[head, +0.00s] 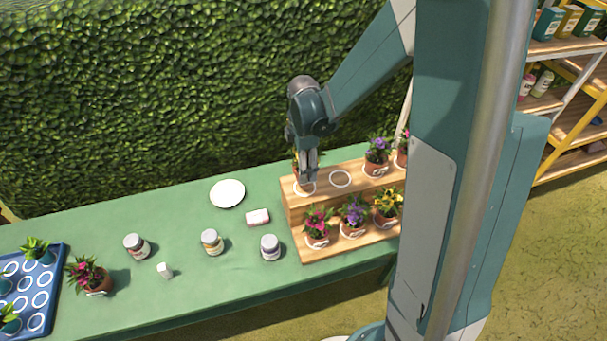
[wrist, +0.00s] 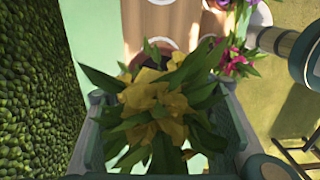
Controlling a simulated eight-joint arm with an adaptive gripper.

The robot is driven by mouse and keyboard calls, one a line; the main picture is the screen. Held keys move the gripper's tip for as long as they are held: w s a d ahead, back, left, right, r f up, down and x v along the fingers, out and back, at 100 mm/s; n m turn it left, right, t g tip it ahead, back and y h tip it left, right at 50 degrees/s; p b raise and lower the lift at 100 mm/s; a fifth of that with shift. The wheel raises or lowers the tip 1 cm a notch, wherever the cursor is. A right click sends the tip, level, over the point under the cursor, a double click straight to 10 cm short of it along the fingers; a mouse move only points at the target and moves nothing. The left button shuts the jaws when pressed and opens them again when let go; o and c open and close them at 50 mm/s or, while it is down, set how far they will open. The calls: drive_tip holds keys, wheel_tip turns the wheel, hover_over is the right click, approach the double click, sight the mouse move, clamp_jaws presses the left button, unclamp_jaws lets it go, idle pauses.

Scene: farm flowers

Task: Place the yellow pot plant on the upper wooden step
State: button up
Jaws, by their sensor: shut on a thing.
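My gripper (head: 308,178) points down over the left end of the upper wooden step (head: 318,178). It is shut on the yellow pot plant, whose yellow flowers (wrist: 155,108) and green leaves fill the middle of the wrist view between the two fingers (wrist: 165,140). In the head view the gripper mostly hides this plant; a little leaf and pot show beside the fingers, at the leftmost white ring. I cannot tell whether the pot touches the step. An empty white ring (head: 340,179) lies just to the right.
A purple-flowered pot (head: 376,157) stands farther right on the upper step. Pink (head: 317,227), purple (head: 353,215) and yellow (head: 388,206) plants stand on the lower step. Jars, a white plate (head: 227,193) and a blue tray (head: 50,292) are on the green table. A hedge (head: 150,100) rises behind.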

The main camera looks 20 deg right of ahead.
drive_tip(key=shift+f, duration=2.05)
drive_tip(key=shift+f, duration=0.15)
drive_tip(key=o, duration=1.1)
drive_tip(key=shift+r, duration=6.15)
